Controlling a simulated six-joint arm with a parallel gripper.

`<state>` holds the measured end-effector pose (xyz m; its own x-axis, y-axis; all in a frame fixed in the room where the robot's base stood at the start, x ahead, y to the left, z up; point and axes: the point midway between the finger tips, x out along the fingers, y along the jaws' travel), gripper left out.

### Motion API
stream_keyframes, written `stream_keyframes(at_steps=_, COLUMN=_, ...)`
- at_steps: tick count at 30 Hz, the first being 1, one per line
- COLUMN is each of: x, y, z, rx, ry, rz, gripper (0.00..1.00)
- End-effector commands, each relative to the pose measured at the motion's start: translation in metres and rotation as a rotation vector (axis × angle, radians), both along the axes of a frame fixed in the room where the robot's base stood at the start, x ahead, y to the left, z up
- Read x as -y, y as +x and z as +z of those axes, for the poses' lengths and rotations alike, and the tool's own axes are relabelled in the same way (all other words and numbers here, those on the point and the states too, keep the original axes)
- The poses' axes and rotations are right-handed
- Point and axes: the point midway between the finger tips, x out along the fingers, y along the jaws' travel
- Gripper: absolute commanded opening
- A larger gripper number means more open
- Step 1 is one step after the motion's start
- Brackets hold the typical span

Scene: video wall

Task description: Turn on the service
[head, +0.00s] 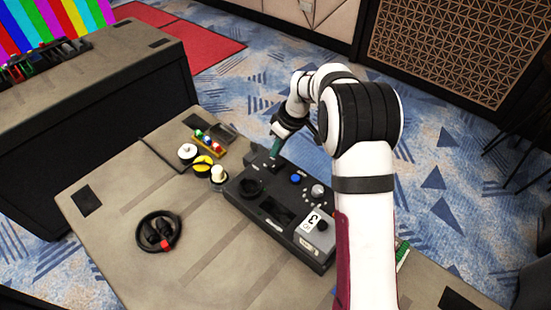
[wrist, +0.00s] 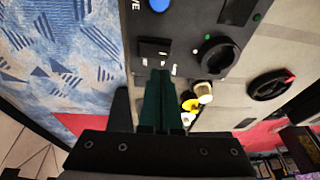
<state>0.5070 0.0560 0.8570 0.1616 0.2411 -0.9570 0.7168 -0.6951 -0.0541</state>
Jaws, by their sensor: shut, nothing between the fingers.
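A black control panel (head: 240,188) lies on the grey desk in the head view. It also shows at the top of the wrist view (wrist: 190,30). My gripper (head: 274,153) is over the panel's far end, its dark green fingers pointing down. In the wrist view my gripper (wrist: 160,76) is shut and empty, its tips just beside a small black switch (wrist: 153,48) with white marks. I cannot tell whether the tips touch it. A blue button (head: 295,178) and a dark round knob (wrist: 218,56) sit on the panel. No label naming the service is readable.
A grey box (head: 313,238) marked 3 sits on the panel's near end. A white button (head: 187,151), a yellow-black one (head: 203,163) and a handwheel (head: 158,231) stand on the desk (head: 140,195). My arm covers the desk's right part.

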Motion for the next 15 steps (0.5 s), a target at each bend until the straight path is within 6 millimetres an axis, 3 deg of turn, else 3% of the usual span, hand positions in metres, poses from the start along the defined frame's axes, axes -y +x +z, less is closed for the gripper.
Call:
stream_keyframes(at_steps=6, x=-0.004, y=-0.004, z=-0.032, rx=-0.001, ry=0.0, rz=0.0, gripper=0.0)
stream_keyframes(at_steps=15, x=-0.005, y=-0.004, z=-0.04, rx=0.0, ry=0.0, rz=0.001, gripper=0.0)
